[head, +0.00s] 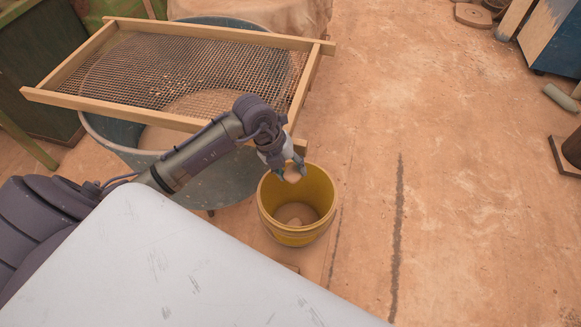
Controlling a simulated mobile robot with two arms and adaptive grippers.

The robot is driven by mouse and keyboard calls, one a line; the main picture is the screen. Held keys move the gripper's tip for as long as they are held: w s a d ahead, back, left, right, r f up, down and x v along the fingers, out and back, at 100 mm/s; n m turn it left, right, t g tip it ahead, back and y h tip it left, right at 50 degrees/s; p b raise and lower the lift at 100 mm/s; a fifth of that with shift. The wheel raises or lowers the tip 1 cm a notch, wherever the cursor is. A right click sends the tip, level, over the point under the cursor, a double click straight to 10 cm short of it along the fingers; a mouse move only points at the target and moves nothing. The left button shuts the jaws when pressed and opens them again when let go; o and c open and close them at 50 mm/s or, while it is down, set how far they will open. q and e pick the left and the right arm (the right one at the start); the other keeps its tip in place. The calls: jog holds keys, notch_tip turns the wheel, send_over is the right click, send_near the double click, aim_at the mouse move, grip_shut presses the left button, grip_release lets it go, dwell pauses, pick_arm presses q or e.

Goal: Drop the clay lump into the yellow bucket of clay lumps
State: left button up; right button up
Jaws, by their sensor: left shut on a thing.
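The yellow bucket (297,235) stands upright on the floor in the middle of the head view, with clay-coloured contents low inside it. My left gripper (293,175) is over the back part of the bucket's mouth, pointing down. It is shut on the clay lump (292,176), a small pale brown piece between its fingertips. The lump is apart from the contents below; its exact height over the rim is hard to tell. My right gripper is not in view.
A wooden-framed mesh sieve (180,27) lies across a large blue-grey tub (195,183) directly behind and left of the bucket. My own pale body part covers the lower left. The dusty floor (440,180) to the right is mostly clear, with a blue cabinet (553,38) at upper right.

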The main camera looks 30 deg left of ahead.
pick_arm(q)
jog(key=shift+f, duration=0.35)
jog(key=shift+r, duration=0.1)
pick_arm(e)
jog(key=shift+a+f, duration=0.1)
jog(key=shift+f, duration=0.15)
pick_arm(q)
jog(key=o, duration=1.3)
jog(key=shift+c, duration=0.2)
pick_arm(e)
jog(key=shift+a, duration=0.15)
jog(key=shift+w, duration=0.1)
pick_arm(q)
jog(key=shift+a+r, duration=0.1)
jog(key=shift+r, duration=0.15)
jog(key=v, duration=1.1)
jog(key=shift+r, duration=0.25)
